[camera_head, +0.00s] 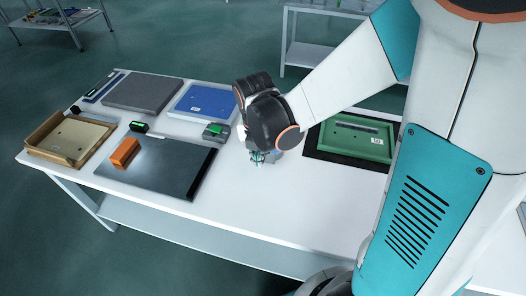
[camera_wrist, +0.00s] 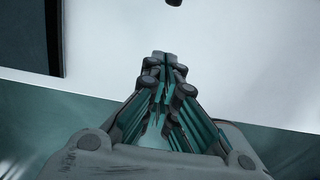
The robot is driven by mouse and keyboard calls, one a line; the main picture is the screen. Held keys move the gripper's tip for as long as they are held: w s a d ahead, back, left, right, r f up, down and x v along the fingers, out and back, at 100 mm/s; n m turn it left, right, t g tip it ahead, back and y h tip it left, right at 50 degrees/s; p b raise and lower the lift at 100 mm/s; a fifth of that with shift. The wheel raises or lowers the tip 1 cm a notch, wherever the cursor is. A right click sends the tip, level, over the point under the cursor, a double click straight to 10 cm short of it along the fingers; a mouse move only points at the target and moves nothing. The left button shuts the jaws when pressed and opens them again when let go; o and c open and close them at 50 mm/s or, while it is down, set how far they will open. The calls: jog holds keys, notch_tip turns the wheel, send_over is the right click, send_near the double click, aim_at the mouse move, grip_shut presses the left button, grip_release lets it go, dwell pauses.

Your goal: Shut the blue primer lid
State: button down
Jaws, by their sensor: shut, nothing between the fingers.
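A flat blue panel (camera_head: 205,103) lies on a light base toward the back of the white table, left of my arm. Whether it is the primer lid I cannot tell. A small blue-grey patch (camera_head: 278,153) shows just right of my gripper, mostly hidden by the wrist. My gripper (camera_head: 258,160) points down over the white tabletop between the dark mat and the green tray. In the wrist view its fingers (camera_wrist: 165,62) are together with nothing between them. No blue lid shows in the wrist view.
A dark mat (camera_head: 180,177) holds an orange block (camera_head: 124,152). A small grey device with a green top (camera_head: 215,131), a grey slab (camera_head: 143,93), a tan tray (camera_head: 72,139) and a green tray (camera_head: 350,143) stand around. The front tabletop (camera_head: 250,205) is clear.

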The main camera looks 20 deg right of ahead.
jog(key=w+d+f+b, duration=0.2)
jog(key=w+f+b, duration=0.1)
jog(key=f, duration=0.3)
jog(key=shift+w+d+f, duration=0.25)
jog(key=shift+w+d, duration=0.15)
jog(key=shift+w, duration=0.15)
jog(key=shift+d+r+g, duration=0.15)
jog(key=shift+r+g, duration=0.1)
jog(key=shift+g, duration=0.05)
